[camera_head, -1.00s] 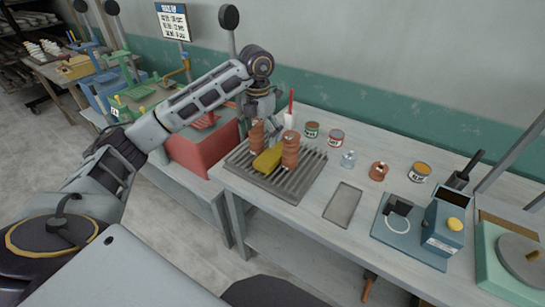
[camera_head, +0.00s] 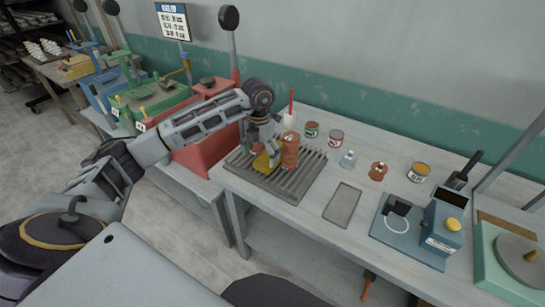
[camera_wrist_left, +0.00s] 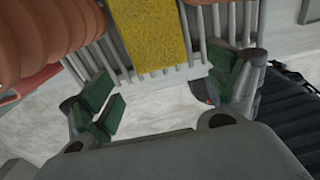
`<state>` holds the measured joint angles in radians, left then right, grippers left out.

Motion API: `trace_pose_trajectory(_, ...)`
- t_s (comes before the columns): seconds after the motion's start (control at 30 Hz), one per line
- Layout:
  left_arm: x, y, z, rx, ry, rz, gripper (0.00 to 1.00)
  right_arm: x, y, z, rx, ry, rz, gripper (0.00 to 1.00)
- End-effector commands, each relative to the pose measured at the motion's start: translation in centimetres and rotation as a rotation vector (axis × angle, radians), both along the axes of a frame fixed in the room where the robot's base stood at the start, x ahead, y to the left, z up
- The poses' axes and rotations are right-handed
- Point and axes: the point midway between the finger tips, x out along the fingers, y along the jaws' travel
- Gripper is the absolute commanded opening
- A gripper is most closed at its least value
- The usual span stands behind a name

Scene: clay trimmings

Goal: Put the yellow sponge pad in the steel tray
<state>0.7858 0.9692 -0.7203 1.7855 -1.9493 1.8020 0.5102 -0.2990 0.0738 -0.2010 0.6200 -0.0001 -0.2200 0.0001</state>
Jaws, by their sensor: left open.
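The yellow sponge pad (camera_head: 261,162) lies on the ribbed grey rack (camera_head: 290,190), next to a stacked terracotta piece. My left gripper (camera_head: 268,148) is open just above the pad and partly hides it. In the left wrist view, the sponge pad (camera_wrist_left: 152,35) lies ahead between the two spread green-padded fingers of my left gripper (camera_wrist_left: 165,92), and nothing is held. The steel tray (camera_head: 342,204) is a shallow grey rectangle on the bench right of the rack, and it looks empty. My right gripper is not in view.
Terracotta stacks (camera_head: 290,151) stand close to the gripper on the rack. Several cans, a glass bottle (camera_head: 348,159) and a copper spool (camera_head: 378,171) line the bench behind the tray. A blue device (camera_head: 443,228) stands to the right. Bench around the tray is clear.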

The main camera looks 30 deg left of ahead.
Motion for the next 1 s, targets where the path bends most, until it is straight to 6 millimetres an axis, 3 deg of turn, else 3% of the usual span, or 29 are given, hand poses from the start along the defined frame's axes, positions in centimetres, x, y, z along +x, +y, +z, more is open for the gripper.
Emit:
trace_pose_trajectory(0.47,-0.1,-0.1,-1.2,-0.001,0.002,0.0,0.89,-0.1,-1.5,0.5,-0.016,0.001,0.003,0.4)
trace_pose_trajectory(0.8,-0.2,-0.1,-4.5,0.0,0.002,0.0,0.89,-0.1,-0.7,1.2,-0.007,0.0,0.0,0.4)
trace_pose_trajectory(1.0,-0.2,0.0,-5.2,0.0,0.0,0.0,0.89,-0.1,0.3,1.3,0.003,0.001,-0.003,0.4)
